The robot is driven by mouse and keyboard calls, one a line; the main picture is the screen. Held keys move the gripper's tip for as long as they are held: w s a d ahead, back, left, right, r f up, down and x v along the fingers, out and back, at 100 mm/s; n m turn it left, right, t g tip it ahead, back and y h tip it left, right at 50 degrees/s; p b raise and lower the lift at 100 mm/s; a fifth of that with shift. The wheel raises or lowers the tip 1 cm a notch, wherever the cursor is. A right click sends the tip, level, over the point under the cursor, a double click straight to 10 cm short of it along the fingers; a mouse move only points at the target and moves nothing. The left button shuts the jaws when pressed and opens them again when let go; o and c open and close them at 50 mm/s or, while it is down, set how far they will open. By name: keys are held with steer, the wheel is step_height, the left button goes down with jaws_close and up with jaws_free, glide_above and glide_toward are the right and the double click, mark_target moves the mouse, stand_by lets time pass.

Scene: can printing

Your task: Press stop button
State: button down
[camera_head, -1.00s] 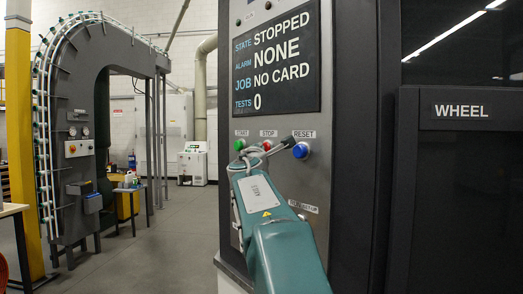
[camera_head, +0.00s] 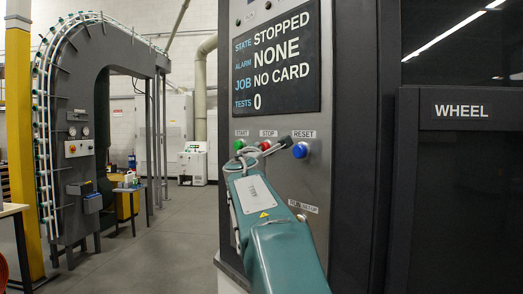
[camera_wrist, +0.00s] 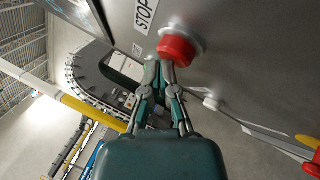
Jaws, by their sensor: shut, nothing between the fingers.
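The red stop button (camera_wrist: 178,50) sticks out of the grey panel in the wrist view, with the STOP label (camera_wrist: 146,14) beside it. In the head view the stop button (camera_head: 265,145) is partly hidden behind my gripper, under its label. My gripper (camera_wrist: 160,66) is shut and empty, its fingertips right at the lower edge of the red button. I cannot tell whether they touch it. The display (camera_head: 275,62) above reads STATE STOPPED, ALARM NONE, JOB NO CARD, TESTS 0.
The green start button (camera_head: 239,144) is left of the stop button and the blue reset button (camera_head: 300,150) is right of it. A selector (camera_head: 302,218) sits lower on the panel. A dark door marked WHEEL (camera_head: 462,111) is at right. Open floor lies to the left.

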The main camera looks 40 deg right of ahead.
steer(key=shift+a, duration=0.65)
steer(key=a, duration=0.5)
steer(key=shift+w, duration=0.25)
stand_by(0.6)
steer(key=s+a+f+m+g+y, duration=0.2)
steer(key=s+a+f+m+y, duration=0.2)
steer(key=s+a+f, duration=0.5)
steer(key=s+a+f+m+g+y, duration=0.3)
steer(key=s+a+f, duration=0.6)
steer(key=f, duration=0.8)
steer(key=s+a+f+m+g+y, duration=0.2)
steer(key=s+a+f+m+y, duration=0.5)
steer(key=a+f, duration=0.5)
steer(key=shift+s+f+g+y, duration=0.3)
steer(key=shift+s+f+y, duration=0.6)
steer(key=shift+s, duration=0.15)
